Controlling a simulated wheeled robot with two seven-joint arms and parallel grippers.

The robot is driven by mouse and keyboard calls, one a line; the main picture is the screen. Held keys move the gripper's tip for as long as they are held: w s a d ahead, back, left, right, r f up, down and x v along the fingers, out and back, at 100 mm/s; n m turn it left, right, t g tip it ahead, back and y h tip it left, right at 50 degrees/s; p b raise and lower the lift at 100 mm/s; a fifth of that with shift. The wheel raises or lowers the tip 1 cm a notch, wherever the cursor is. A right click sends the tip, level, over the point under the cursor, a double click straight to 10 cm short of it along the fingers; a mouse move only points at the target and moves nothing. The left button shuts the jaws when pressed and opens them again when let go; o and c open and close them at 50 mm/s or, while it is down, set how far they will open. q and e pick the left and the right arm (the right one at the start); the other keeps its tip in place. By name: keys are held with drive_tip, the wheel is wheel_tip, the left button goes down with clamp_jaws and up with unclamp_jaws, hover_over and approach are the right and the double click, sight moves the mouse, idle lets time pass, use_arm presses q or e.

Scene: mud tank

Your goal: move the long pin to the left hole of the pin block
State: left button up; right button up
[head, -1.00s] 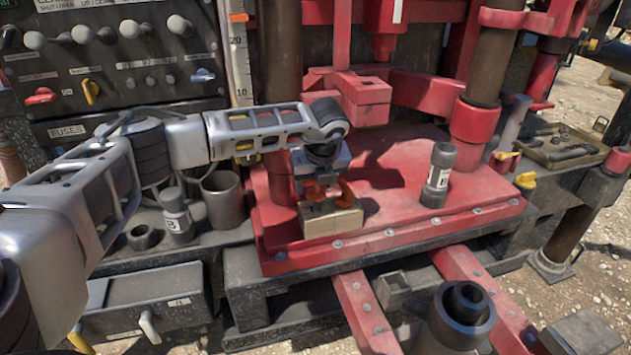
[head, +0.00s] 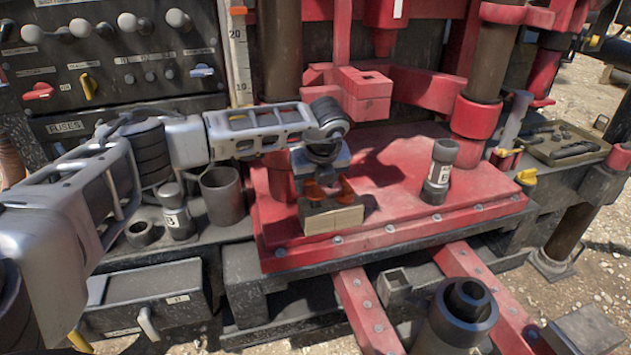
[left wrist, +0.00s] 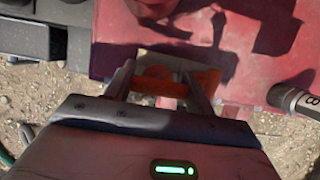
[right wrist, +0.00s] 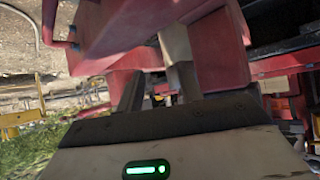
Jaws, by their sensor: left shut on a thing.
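The tan pin block (head: 333,220) sits on the front left of the red plate in the head view. My left gripper (head: 326,190) points down just above it, its fingers shut on an orange piece, which I take for the long pin (head: 322,187). In the left wrist view the orange pin (left wrist: 165,85) spans between the fingers of my left gripper (left wrist: 160,84). The block's holes and the pin's lower end are hidden or too dark to make out. My right gripper (right wrist: 153,88) shows only in its own wrist view, fingers apart with nothing between them.
A dark labelled cylinder (head: 440,172) stands on the red plate (head: 400,200) to the right. A dark cup (head: 222,196) and another labelled cylinder (head: 176,212) stand left of the plate. Red press parts (head: 362,92) hang behind my left gripper. The plate's middle is clear.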

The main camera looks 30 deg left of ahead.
use_arm(q)
drive_tip(key=shift+f, duration=0.2)
drive_tip(key=o, duration=1.1)
drive_tip(key=b+v, duration=0.2)
drive_tip(key=v, duration=1.4)
drive_tip(key=shift+s, duration=0.1)
drive_tip(key=shift+f, duration=0.1)
